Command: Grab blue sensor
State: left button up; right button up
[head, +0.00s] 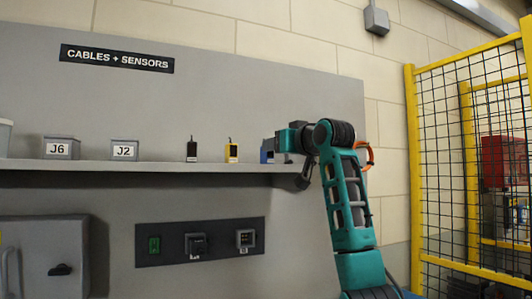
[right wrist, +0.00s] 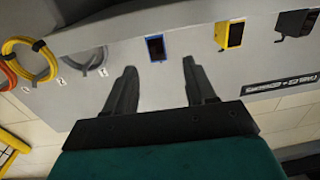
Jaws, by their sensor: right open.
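The blue sensor (head: 265,155) is on the wall shelf (head: 150,166), partly hidden by my right gripper (head: 281,143) just to its right. In the right wrist view the blue sensor (right wrist: 156,48), a small box with a dark face, shows just beyond the fingertips, about midway between them. My right gripper (right wrist: 159,67) is open and empty; I see no contact with the sensor. My left gripper is in neither view.
A yellow sensor (head: 231,152) and a black sensor (head: 192,150) stand left of the blue one. Bins J2 (head: 124,150) and J6 (head: 61,149) are farther left. A coiled yellow cable (right wrist: 30,62) and grey cable (right wrist: 84,61) lie on the other side. A yellow fence (head: 412,170) stands right.

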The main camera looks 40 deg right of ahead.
aim_at(265, 157)
jog(key=x, duration=0.2)
jog(key=shift+w+d, duration=0.1)
jog(key=shift+w, duration=0.2)
jog(key=p+x, duration=0.2)
jog(key=x, duration=0.2)
jog(key=shift+d+r, duration=0.1)
jog(key=shift+r, duration=0.05)
jog(key=shift+w+d, duration=0.15)
jog(key=shift+w, duration=0.35)
jog(key=shift+c, duration=0.3)
jog(key=shift+c, duration=0.7)
grip_shut()
